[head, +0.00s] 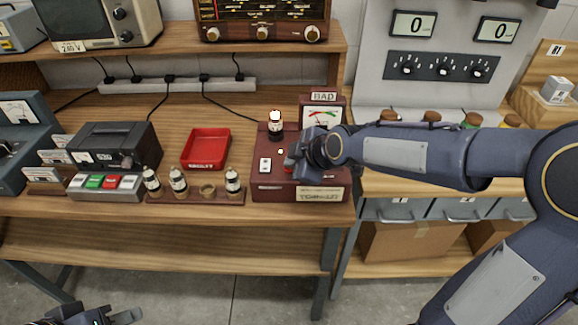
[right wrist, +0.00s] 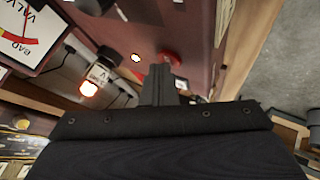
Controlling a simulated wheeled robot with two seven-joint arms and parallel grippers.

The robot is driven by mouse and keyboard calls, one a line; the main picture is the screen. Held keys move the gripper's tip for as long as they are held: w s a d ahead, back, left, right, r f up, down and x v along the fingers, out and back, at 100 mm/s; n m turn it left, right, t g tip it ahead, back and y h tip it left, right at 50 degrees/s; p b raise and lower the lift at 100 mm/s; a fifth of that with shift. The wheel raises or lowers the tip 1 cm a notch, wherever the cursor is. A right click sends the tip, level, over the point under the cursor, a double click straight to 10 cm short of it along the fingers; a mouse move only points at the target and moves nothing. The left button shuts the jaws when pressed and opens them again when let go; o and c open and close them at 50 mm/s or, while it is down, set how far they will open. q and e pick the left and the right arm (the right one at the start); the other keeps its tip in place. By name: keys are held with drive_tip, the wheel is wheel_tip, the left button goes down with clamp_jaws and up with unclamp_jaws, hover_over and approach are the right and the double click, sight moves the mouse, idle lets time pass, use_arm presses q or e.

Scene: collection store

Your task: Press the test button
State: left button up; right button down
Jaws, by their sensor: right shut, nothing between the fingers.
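The dark red valve tester (head: 262,187) sits at the right end of the bench, with a meter (head: 322,115) at its back and a valve (head: 275,128) standing in its top. The valve's tip glows, also in the right wrist view (right wrist: 96,78). My right gripper (head: 289,163) is shut and empty, pointing down over the tester's top. In the right wrist view its fingertips (right wrist: 161,68) are right beside a red round button (right wrist: 171,57); I cannot tell whether they touch. In the head view the gripper hides the button. My left gripper (head: 122,317) shows only partly at the bottom left.
A radio (head: 262,20) sits on the shelf above.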

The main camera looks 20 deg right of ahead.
drive_tip(key=shift+r, duration=0.1)
drive_tip(key=shift+r+p, duration=0.5)
drive_tip(key=shift+r, duration=0.2)
drive_tip(key=shift+r, duration=0.1)
wheel_tip(320, 180, up, 5)
drive_tip(key=p, duration=0.3)
idle(0.7)
drive_tip(key=s+d+f+m+g, duration=0.1)
drive_tip(key=s+d+m, duration=0.1)
drive_tip(key=s+m, duration=0.6)
drive_tip(key=s+d+f+m+g, duration=0.1)
drive_tip(key=s+m, duration=0.7)
drive_tip(key=s, duration=1.1)
drive_tip(key=shift+d+f+g, duration=0.4)
drive_tip(key=shift+d+f, duration=0.25)
drive_tip(key=shift+d, duration=0.45)
